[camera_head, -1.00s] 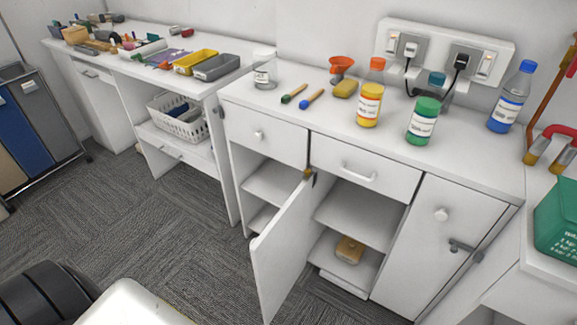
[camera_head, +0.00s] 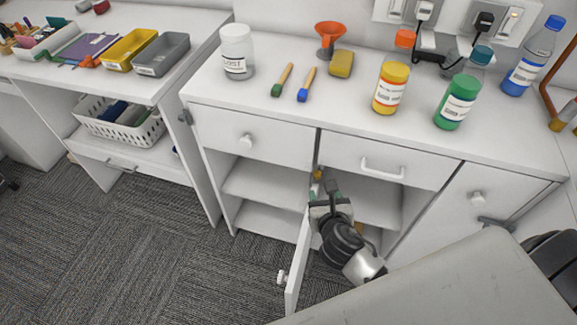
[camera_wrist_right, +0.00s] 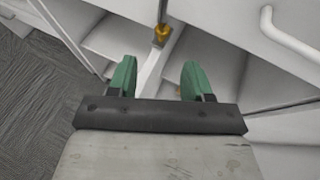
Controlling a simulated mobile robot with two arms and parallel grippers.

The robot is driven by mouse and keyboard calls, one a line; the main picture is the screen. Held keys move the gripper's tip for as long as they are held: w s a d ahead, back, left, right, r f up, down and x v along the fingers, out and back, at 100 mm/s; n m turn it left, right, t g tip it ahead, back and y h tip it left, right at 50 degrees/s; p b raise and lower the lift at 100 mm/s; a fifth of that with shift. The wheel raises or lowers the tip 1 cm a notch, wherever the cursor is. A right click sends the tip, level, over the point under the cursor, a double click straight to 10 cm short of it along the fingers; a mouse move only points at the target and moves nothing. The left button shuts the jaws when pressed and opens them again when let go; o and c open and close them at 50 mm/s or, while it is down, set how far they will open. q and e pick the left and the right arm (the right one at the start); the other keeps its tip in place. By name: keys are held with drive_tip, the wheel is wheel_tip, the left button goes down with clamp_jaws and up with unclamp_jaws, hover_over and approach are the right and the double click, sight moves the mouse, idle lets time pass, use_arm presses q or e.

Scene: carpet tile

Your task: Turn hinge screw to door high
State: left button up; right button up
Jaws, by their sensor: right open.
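The cabinet door (camera_head: 297,265) stands open, its white knob low on its left side. A brass-yellow hinge screw (camera_wrist_right: 162,34) shows at the upper end of a pale strip in the right wrist view; a small yellow spot at the hinge (camera_head: 317,175) shows in the head view. My right gripper (camera_head: 328,190) reaches down at the door's top near the hinge. In the right wrist view its green fingertips (camera_wrist_right: 158,78) are apart, with nothing held between them. The screw lies beyond the fingertips, roughly in line with the gap. My left gripper is out of view.
The counter above holds a white-lidded jar (camera_head: 237,55), two brushes, an orange funnel (camera_head: 331,38), a sponge and several bottles. A drawer handle (camera_head: 382,168) sticks out right of the hinge. Open shelves (camera_head: 265,183) lie left of it. Carpet is clear at left.

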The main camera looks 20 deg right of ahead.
sight(317, 174)
drive_tip(key=x, duration=1)
drive_tip(key=shift+d+b, duration=0.25)
drive_tip(key=shift+b, duration=0.1)
drive_tip(key=c, duration=0.9)
drive_tip(key=shift+o, duration=0.2)
drive_tip(key=shift+f, duration=0.1)
